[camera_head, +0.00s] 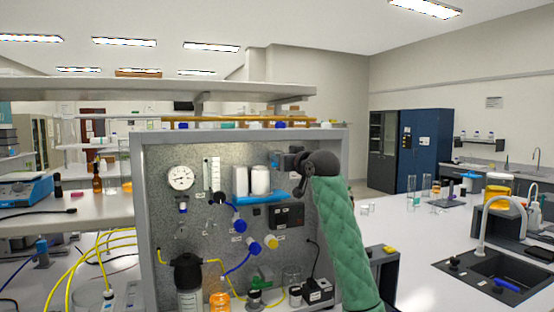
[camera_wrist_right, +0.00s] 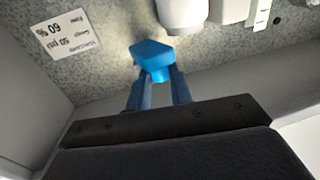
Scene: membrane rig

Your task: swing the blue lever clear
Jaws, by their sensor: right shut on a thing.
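The blue lever (camera_wrist_right: 152,55) shows in the right wrist view as a bright blue wedge-shaped head on a short neck. It stands close in front of the speckled grey back panel. My right gripper (camera_wrist_right: 158,80) is shut on it, with one dark blue finger on each side of the neck. In the head view my right arm, in a green quilted sleeve, reaches to the upper right of the rig (camera_head: 342,205). There the wrist and gripper largely hide the lever. My left gripper is in neither view.
White filter cylinders (camera_head: 260,180) on a blue bracket stand just left of my right gripper. A dark box (camera_head: 286,215), blue-handled valves (camera_head: 239,225), gauge (camera_head: 181,178) and bottles fill the panel. The rig's right wall is close by. A sink (camera_head: 495,275) lies right.

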